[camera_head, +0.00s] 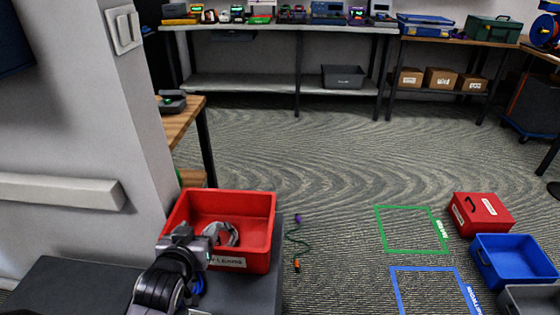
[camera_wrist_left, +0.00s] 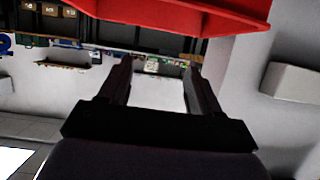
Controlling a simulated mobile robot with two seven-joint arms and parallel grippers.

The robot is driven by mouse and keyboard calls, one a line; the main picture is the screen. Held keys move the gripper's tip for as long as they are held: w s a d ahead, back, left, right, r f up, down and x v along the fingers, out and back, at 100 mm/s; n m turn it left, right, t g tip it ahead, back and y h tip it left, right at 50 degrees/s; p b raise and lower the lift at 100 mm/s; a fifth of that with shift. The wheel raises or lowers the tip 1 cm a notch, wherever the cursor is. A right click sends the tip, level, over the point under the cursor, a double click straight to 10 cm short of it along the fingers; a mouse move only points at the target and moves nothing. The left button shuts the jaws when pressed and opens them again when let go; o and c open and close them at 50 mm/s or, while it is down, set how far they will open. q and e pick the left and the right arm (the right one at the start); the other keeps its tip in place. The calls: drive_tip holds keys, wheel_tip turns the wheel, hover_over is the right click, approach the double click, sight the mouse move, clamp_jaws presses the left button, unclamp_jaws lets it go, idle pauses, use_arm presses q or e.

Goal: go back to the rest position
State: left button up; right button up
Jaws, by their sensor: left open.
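My left gripper (camera_head: 203,240) is at the near side of a red bin (camera_head: 258,214) in the head view, by the bin's front left. In the left wrist view the left gripper (camera_wrist_left: 162,68) has its two fingers apart with nothing between them. The red bin's rim (camera_wrist_left: 200,14) crosses the top of that view. A grey coiled cable (camera_head: 232,236) appears to lie inside the bin, partly hidden by my gripper. My right gripper is not in view.
The bin stands on a dark grey surface (camera_head: 262,295). A thin green cable (camera_head: 297,240) lies on the floor to its right. Green (camera_head: 410,250) and blue (camera_head: 430,268) floor outlines, a red case (camera_head: 487,212) and a blue bin (camera_head: 520,275) are at right. A white wall stands left.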

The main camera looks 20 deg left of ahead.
use_arm(q)
drive_tip(key=s+d+f+m+g+h+p, duration=0.1)
drive_tip(key=s+d+f+m+h+p, duration=0.1)
drive_tip(key=s, duration=0.5)
drive_tip(key=s+d+f+m+g+h+p, duration=0.1)
drive_tip(key=s+d+f+m+h+p, duration=0.2)
drive_tip(key=s+d+p, duration=0.4)
drive_tip(key=shift+s+d+f+m+g+h, duration=0.3)
drive_tip(key=shift+s+d+f+h, duration=0.2)
drive_tip(key=shift+d, duration=0.6)
drive_tip(key=shift+r, duration=0.1)
